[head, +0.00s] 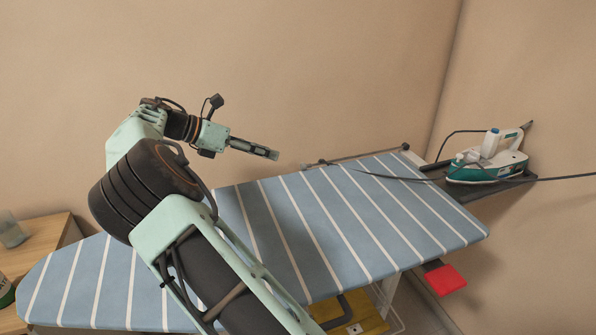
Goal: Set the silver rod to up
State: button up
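The silver rod (360,156) is a thin bar lying low, nearly flat, along the far edge of the ironing board (316,225). Its right end meets a small fitting near the board's far right corner, and its left end has a small dark tip. My gripper (272,154) is in the air above the board's far side, just left of the rod's left end. It points right and slightly down, and a gap shows between it and the rod. The fingers are seen side-on as one narrow bar, so their opening is hidden. Nothing visible is held.
A white and teal iron (487,160) stands on a dark rest (482,189) at the board's right end. A red item (445,280) hangs below the right edge. A wooden cabinet (42,242) stands left.

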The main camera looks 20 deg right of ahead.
aim_at(301, 166)
jog(key=d+f+n+h+b, duration=0.1)
jog(key=d+f+h+b, duration=0.1)
jog(key=d+f, duration=0.4)
jog(key=d+b, duration=0.1)
jog(key=d, duration=0.2)
jog(key=shift+w+f+n, duration=0.2)
jog(key=shift+f+n, duration=0.1)
jog(key=shift+c, duration=0.7)
grip_shut()
jog(key=shift+a, duration=0.1)
